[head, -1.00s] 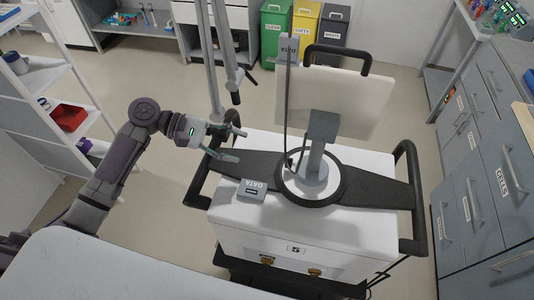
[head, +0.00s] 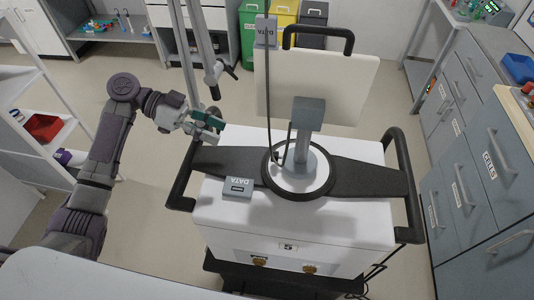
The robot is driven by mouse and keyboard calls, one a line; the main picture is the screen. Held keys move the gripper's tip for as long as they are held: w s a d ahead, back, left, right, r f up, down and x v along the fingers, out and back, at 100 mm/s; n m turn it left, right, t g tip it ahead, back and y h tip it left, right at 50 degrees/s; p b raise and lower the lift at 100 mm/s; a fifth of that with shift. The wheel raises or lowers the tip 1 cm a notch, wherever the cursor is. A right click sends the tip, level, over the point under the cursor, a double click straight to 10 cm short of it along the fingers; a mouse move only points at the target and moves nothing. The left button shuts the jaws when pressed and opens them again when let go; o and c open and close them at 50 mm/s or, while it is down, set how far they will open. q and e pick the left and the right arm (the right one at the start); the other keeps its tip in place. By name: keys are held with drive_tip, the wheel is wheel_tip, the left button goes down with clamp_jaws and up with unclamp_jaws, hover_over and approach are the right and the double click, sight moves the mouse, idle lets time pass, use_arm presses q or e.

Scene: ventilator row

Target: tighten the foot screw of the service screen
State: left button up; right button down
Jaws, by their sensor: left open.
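The service screen (head: 330,90) is a cream panel with a black handle on top. It stands on a grey post (head: 303,145) that rises from a round foot with a black ring (head: 327,183) on top of the white cart (head: 300,222). I cannot make out the foot screw. A grey DATA box (head: 238,188) sits on the cart top left of the foot. My left gripper (head: 216,131) is open and appears empty, in front of the cart's left rear corner, well left of the foot. My right gripper is not in view.
Black handles (head: 183,178) flank the cart. A grey DATA box (head: 266,32) with a dark cable hangs at the screen's upper left. Grey poles (head: 186,60) stand behind my left gripper. Drawer cabinets (head: 480,170) line the right, white shelves (head: 30,85) the left.

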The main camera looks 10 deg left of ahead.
sight(267, 162)
use_arm(q)
drive_tip(key=shift+m, duration=0.7)
drive_tip(key=shift+d, duration=0.35)
drive_tip(key=p+x, duration=0.4)
drive_tip(key=x, duration=0.8)
drive_tip(key=shift+s+p, duration=0.15)
drive_tip(key=shift+p, duration=0.25)
drive_tip(key=shift+d+f, duration=0.3)
drive_tip(key=shift+d, duration=0.2)
clamp_jaws()
